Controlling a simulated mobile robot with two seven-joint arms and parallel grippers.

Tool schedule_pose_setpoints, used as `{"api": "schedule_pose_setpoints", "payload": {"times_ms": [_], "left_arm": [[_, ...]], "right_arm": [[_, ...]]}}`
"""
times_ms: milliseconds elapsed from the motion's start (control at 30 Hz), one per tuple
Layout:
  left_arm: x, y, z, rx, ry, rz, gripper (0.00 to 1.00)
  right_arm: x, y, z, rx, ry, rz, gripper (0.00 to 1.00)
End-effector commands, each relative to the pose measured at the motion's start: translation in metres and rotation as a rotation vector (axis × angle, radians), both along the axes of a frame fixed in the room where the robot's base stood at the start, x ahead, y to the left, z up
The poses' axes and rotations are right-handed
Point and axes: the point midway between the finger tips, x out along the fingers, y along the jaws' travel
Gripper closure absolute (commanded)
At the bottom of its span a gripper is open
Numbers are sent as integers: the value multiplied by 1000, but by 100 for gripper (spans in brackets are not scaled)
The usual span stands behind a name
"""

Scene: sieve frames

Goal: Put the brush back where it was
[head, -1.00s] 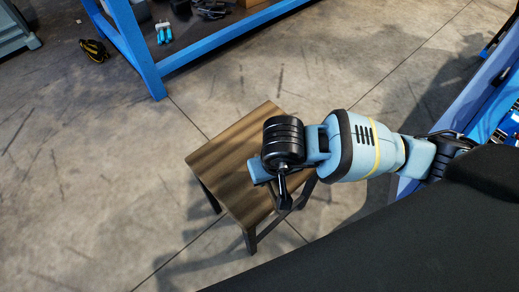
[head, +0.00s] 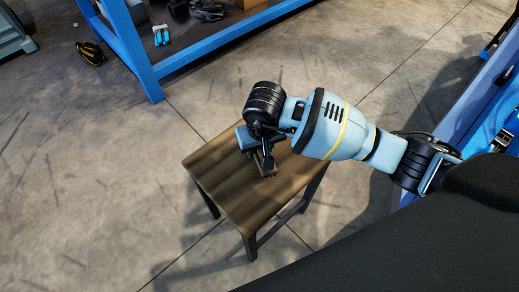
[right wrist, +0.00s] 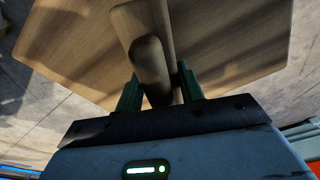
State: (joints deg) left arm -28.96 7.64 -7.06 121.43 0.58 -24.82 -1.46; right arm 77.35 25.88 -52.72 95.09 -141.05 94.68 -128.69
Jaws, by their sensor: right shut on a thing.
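The wooden brush (head: 267,168) shows below my right gripper (head: 260,156) in the head view, over the back part of a small wooden stool (head: 225,190). In the right wrist view my right gripper (right wrist: 160,88) is shut on the brush (right wrist: 150,65), whose brown wooden body stands out between the green fingers. The stool top (right wrist: 225,50) lies behind it. I cannot tell whether the brush touches the stool. Part of the brush is hidden by the gripper in the head view. My left gripper is not in view.
A blue-framed bench (head: 150,75) with tools on its lower shelf stands at the back. A yellow and black item (head: 90,53) lies on the concrete floor at the far left. A blue structure (head: 470,105) is at the right. The stool's front is bare.

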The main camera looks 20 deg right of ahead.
Motion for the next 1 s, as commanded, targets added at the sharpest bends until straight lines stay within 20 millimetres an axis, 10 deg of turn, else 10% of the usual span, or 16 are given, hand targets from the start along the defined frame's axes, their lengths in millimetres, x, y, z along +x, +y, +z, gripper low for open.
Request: {"api": "schedule_pose_setpoints", "payload": {"times_ms": [500,533,667,1000], "left_arm": [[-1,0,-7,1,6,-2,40],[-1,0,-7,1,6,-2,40],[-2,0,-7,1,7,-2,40],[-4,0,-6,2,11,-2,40]], "right_arm": [[0,0,-17,0,-2,-1,94],[0,0,-16,0,-1,-1,58],[0,0,-16,0,-1,-1,41],[0,0,-13,0,-1,-1,40]]}}
